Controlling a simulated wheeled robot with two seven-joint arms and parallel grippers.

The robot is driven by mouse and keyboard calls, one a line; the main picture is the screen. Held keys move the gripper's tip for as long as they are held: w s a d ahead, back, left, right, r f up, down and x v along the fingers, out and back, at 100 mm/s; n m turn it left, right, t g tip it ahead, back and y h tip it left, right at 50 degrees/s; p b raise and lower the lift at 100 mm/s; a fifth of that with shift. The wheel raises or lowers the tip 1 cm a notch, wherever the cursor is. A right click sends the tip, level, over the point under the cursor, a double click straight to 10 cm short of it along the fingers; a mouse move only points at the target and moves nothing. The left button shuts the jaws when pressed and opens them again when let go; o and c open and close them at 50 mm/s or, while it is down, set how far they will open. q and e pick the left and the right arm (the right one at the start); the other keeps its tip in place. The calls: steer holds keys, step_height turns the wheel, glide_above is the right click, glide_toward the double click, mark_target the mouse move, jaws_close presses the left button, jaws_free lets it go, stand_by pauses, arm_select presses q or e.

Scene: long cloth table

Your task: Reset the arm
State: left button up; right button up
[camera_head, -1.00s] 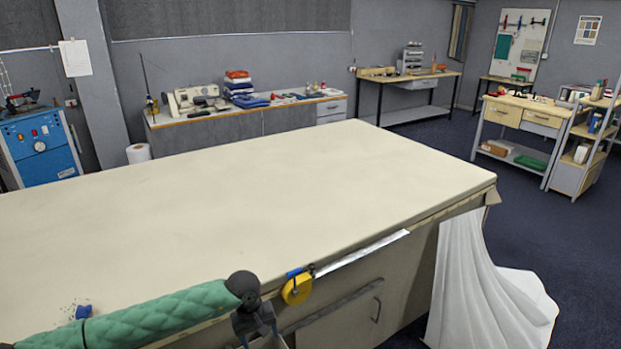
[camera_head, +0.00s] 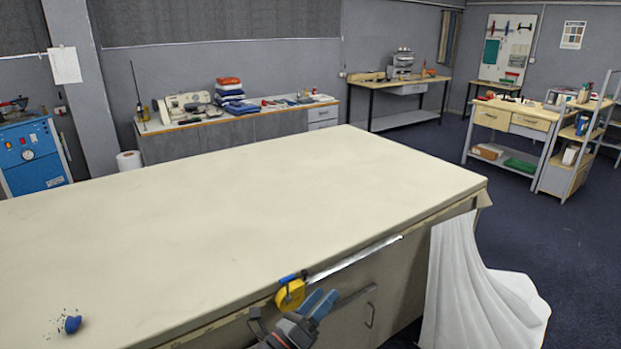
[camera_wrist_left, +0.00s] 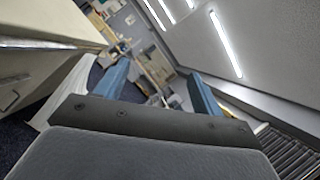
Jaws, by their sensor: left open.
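My left gripper (camera_head: 319,300) is low in front of the table's near side, close to a yellow tape measure (camera_head: 290,295) at the table edge. Its two blue fingers are apart. In the left wrist view the left gripper (camera_wrist_left: 158,88) is open, with nothing held between the fingers; the room and ceiling lights show beyond them. I cannot tell whether it touches the table front. My right gripper is in neither view.
The long cloth table (camera_head: 230,230) has a mostly bare top. A blue pincushion (camera_head: 72,324) lies at its near left among scattered pins. A metal strip (camera_head: 355,258) runs along the front edge. White cloth (camera_head: 470,285) hangs to the floor at the right.

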arm_select(q)
steer(key=s+a+f+n+g+y, duration=0.1)
steer(key=s+a+f+n+y, duration=0.1)
steer(key=a+f+n+y, duration=0.65)
steer(key=s+a+f+n+y, duration=0.3)
steer(key=a+n+y, duration=0.5)
steer(key=n, duration=0.8)
steer(key=s+a+f+n+g, duration=0.2)
steer(key=s+f+n+g, duration=0.15)
steer(key=s, duration=0.35)
steer(key=s+a+f+n+g+h, duration=0.1)
steer(key=s+a+f+n+g, duration=0.3)
steer(key=s, duration=0.4)
steer(key=s+a+f+n+g, duration=0.1)
steer(key=s+f+n+g, duration=0.1)
steer(key=s+f+g, duration=0.35)
step_height(320, 180, down, 23)
steer(key=w+d+t, duration=0.1)
steer(key=s+f, duration=0.4)
steer(key=f, duration=0.9)
steer(key=s+f+b, duration=0.1)
steer(key=s+f, duration=0.3)
steer(key=f, duration=0.9)
steer(key=shift+s+d+f+g, duration=0.15)
steer(key=shift+d+g, duration=0.25)
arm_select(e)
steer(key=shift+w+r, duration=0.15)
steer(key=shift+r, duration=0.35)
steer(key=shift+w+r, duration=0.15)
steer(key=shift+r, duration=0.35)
